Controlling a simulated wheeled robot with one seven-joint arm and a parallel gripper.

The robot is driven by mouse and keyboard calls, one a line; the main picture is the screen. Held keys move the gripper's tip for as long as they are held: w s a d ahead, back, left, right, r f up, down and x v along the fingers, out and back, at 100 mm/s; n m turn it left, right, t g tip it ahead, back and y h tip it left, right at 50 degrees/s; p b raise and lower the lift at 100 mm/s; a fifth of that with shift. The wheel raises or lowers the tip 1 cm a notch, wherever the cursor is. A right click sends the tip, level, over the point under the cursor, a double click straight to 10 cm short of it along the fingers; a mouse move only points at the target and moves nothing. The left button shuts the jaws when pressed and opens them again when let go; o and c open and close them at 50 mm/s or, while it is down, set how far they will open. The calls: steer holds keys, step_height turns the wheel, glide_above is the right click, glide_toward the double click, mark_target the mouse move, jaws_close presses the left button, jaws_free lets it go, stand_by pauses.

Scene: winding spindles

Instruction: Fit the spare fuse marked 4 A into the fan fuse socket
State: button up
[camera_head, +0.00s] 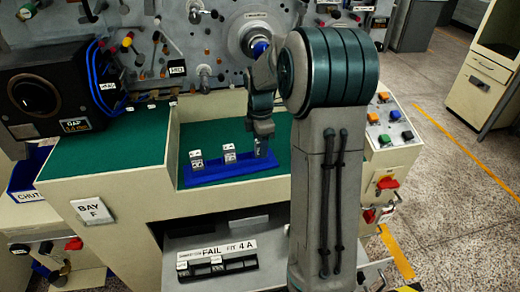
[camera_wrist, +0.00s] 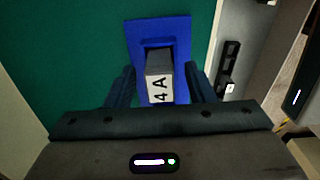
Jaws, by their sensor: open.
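The spare fuse marked 4 A (camera_wrist: 158,86) is a grey block with a white label, standing in the blue rack (camera_wrist: 134,36) in the wrist view. My gripper (camera_wrist: 160,70) is open, with one finger on each side of this fuse; whether they touch it I cannot tell. In the head view my gripper (camera_head: 262,140) is at the right end of the blue rack (camera_head: 232,172) and mostly covers the fuse there. A black socket strip (camera_head: 218,271) lies on the lower grey panel, under a label reading FAIL FIT 4 A (camera_head: 229,248). Its small socket labels are too small to read.
Two other fuses stand in the rack, at the left (camera_head: 196,159) and the middle (camera_head: 229,154). The green mat (camera_head: 125,150) is clear around the rack. A ledge edge separates it from the lower panel. A button box (camera_head: 390,125) stands right of my arm.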

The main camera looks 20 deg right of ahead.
steer(key=c, duration=1.1)
steer(key=shift+o, duration=0.2)
steer(key=shift+r, duration=0.1)
